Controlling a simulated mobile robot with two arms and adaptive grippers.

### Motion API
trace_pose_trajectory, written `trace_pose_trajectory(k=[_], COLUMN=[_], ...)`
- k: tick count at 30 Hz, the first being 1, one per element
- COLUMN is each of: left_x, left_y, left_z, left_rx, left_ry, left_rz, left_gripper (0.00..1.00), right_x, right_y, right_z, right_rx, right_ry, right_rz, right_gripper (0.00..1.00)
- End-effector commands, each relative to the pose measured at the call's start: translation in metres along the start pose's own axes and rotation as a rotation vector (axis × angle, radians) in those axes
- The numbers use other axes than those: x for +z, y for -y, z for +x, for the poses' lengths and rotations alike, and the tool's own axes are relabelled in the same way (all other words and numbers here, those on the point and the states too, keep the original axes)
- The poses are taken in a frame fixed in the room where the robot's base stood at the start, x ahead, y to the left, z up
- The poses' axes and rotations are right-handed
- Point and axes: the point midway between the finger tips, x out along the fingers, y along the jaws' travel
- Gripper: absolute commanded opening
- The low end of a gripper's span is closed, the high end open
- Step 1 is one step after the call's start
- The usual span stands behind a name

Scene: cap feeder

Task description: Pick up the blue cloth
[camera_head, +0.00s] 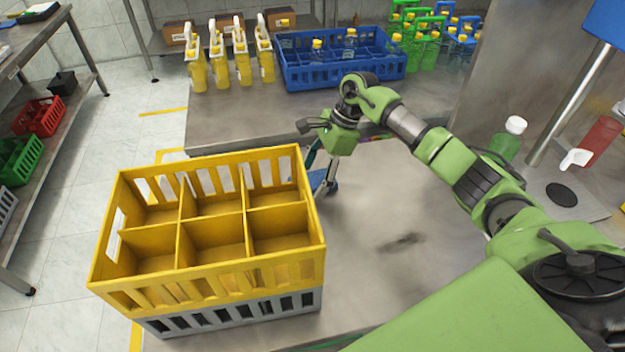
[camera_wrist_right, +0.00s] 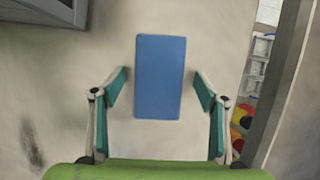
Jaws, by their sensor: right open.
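The blue cloth (camera_wrist_right: 160,77) is a flat blue rectangle on the metal table. In the right wrist view it lies ahead of my right gripper (camera_wrist_right: 164,95), centred between the two spread fingers. The fingers are open with nothing between them. In the head view my right gripper (camera_head: 322,178) points down beside the yellow crate, and only a small part of the cloth (camera_head: 318,180) shows behind it. My left gripper is not in view.
A yellow crate (camera_head: 205,284) with empty compartments stands on a grey crate (camera_head: 235,316) just left of my right gripper. A blue crate (camera_head: 345,76) with bottles is at the back. A dark stain marks the table, which is clear in the middle.

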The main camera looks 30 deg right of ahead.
Motion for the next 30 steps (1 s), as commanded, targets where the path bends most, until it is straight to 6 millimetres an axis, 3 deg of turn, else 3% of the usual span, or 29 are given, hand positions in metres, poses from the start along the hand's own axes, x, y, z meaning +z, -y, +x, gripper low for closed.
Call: trace_pose_trajectory(k=[4, 8, 9, 20, 30], left_x=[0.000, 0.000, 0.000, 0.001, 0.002], left_y=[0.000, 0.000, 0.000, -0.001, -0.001], left_z=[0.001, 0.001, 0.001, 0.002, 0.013], left_rx=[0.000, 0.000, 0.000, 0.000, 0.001], left_ry=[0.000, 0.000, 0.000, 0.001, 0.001], left_rz=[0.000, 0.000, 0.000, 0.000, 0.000], left_gripper=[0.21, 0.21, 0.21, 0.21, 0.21], right_x=[-0.001, -0.001, -0.001, 0.001, 0.024], right_y=[0.000, 0.000, 0.000, 0.001, 0.002], right_z=[0.000, -0.001, -0.001, -0.005, -0.061], right_rx=[-0.001, -0.001, -0.001, -0.003, -0.006], right_ry=[-0.001, -0.001, -0.001, -0.001, -0.002], right_rz=[0.000, 0.000, 0.000, -0.001, -0.002], right_gripper=[0.67, 0.33, 0.30, 0.30, 0.30])
